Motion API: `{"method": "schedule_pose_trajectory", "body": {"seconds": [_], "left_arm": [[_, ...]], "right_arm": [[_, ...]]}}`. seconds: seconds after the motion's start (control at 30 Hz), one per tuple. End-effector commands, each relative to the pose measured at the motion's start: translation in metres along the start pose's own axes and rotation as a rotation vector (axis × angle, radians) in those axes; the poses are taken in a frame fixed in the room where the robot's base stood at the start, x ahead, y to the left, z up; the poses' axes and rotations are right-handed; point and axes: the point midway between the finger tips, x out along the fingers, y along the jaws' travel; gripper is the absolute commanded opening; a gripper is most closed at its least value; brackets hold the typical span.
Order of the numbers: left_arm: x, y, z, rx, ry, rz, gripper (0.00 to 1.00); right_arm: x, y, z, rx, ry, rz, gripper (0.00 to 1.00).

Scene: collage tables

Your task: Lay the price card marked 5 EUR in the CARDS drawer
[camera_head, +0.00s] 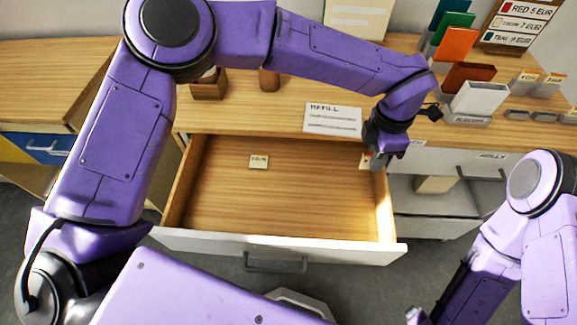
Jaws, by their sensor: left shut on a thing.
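An open wooden drawer (290,205) with a white front stands pulled out below the counter; I cannot read a name on it. A small price card (259,162) lies on its floor toward the back; its print is too small to read surely. My left gripper (376,164) points down at the drawer's back right corner and is shut on a small pale card (364,160), mostly hidden by the fingers. Its mark cannot be read. My right arm is at the lower right; its gripper is not clearly visible at the bottom edge.
A REFILL sheet (333,119) lies on the counter behind the drawer. Colored cards and holders (470,80) stand at the back right, by a price board (518,24). The open drawer's middle is mostly clear.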

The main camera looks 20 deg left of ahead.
Motion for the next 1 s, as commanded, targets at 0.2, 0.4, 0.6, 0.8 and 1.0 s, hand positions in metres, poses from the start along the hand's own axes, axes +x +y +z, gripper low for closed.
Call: {"method": "schedule_pose_trajectory", "body": {"seconds": [0.2,0.4,0.6,0.8,1.0], "left_arm": [[0.027,0.022,-0.015,0.691,0.024,0.031,0.00],[0.038,0.034,-0.024,1.145,0.054,0.044,0.00],[0.045,0.041,-0.047,1.251,0.062,0.044,0.00],[0.067,0.052,-0.105,1.246,0.062,0.044,0.00],[0.106,0.060,-0.144,1.248,0.062,0.043,0.00]], "right_arm": [[0.017,-0.001,0.007,0.000,-0.001,0.001,0.87],[0.023,-0.002,0.010,0.000,-0.001,0.000,0.87],[0.017,-0.002,0.007,0.000,0.000,0.000,0.87],[0.003,0.000,0.001,0.000,0.000,0.000,0.87],[-0.004,0.000,-0.002,0.000,0.000,0.000,0.87]]}}
